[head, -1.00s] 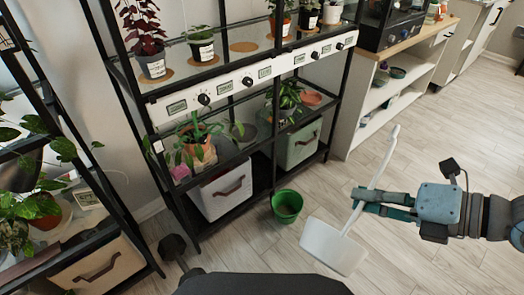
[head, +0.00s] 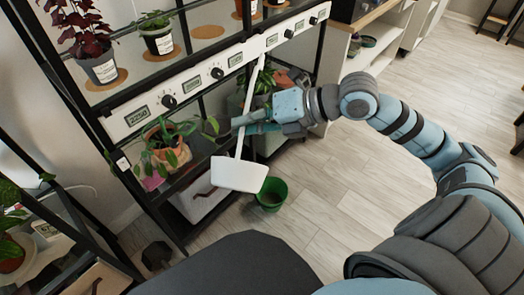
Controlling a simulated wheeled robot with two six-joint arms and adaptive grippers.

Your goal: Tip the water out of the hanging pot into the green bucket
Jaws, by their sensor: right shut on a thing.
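The hanging pot (head: 238,175) is white, with a long thin white hanger (head: 250,95) rising from it. My right gripper (head: 236,128) is shut on the hanger, well above the pot body. The pot hangs off the floor, in front of the lower rack shelf. The green bucket (head: 272,196) stands on the floor beside the rack. In the picture the pot overlaps the bucket's upper left rim; I cannot tell how much of it is truly over the bucket. No water shows in the pot. My left gripper is out of view.
A black plant rack (head: 172,205) stands behind the pot. A terracotta-potted plant (head: 172,157) sits on its lower shelf, left of the gripper. A pale storage box (head: 200,196) is below. The wooden floor (head: 340,205) right of the bucket is clear.

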